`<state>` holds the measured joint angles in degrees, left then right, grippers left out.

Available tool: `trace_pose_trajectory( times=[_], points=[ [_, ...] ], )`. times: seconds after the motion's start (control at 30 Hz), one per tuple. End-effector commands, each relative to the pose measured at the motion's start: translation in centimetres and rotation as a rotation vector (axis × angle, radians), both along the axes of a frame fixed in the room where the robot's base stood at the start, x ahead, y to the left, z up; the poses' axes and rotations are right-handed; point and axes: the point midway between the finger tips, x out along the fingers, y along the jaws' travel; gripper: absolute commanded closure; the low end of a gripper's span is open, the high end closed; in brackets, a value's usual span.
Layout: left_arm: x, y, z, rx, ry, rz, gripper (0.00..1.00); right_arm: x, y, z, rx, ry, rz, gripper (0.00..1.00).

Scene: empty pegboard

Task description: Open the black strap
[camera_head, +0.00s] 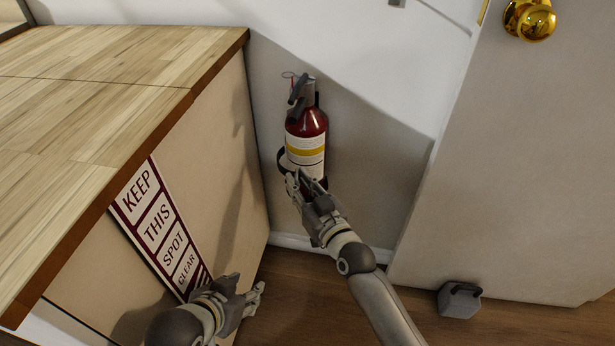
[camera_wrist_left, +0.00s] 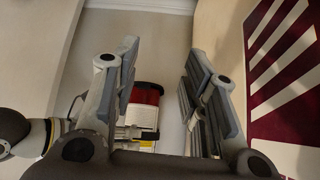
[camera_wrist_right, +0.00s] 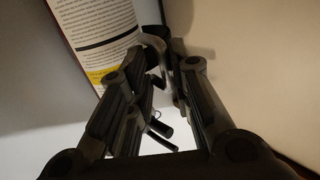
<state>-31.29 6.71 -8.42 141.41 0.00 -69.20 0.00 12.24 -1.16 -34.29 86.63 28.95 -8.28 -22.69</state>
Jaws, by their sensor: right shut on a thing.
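The red fire extinguisher (camera_head: 305,135) with a white and yellow label hangs upright on the wall; its label also fills the upper left of the right wrist view (camera_wrist_right: 97,30). The black strap (camera_head: 282,160) shows as a dark loop standing out from the extinguisher's left side. My right gripper (camera_head: 293,182) is at the lower left of the extinguisher, shut on the strap, whose curved end (camera_wrist_right: 155,45) shows at the fingertips. The fingers hide part of it. My left gripper (camera_head: 258,294) is low beside the cabinet, open and empty, apart from the extinguisher.
A cabinet with a wooden top (camera_head: 110,90) stands at the left, with a "keep this spot clear" sign (camera_head: 165,235) on its side. A door (camera_head: 530,150) with a brass knob (camera_head: 530,18) is at the right, with a grey block (camera_head: 460,299) on the floor before it.

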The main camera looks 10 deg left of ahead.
Motion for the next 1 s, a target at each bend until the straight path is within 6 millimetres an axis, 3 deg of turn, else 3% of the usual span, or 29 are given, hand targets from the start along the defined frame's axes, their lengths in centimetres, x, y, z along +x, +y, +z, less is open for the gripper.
trace_pose_trajectory(
  times=[0.03,0.4,0.97,1.0],
  points=[
    [-1.0,0.4,-0.3,0.012,0.053,0.004,0.6,-0.4,1.2,0.7,-0.001,-0.004,0.015,1.0],
    [-6.6,2.1,-2.3,0.067,0.319,0.028,0.6,-0.7,2.8,0.7,-0.002,-0.01,0.015,1.0],
    [-7.6,2.4,-2.6,0.076,0.365,0.031,0.6,-0.6,2.9,0.7,-0.001,-0.012,0.011,1.0],
    [-7.6,2.4,-2.6,0.076,0.365,0.031,0.6,-0.6,2.9,0.7,-0.001,-0.012,0.01,0.74]
  ],
)
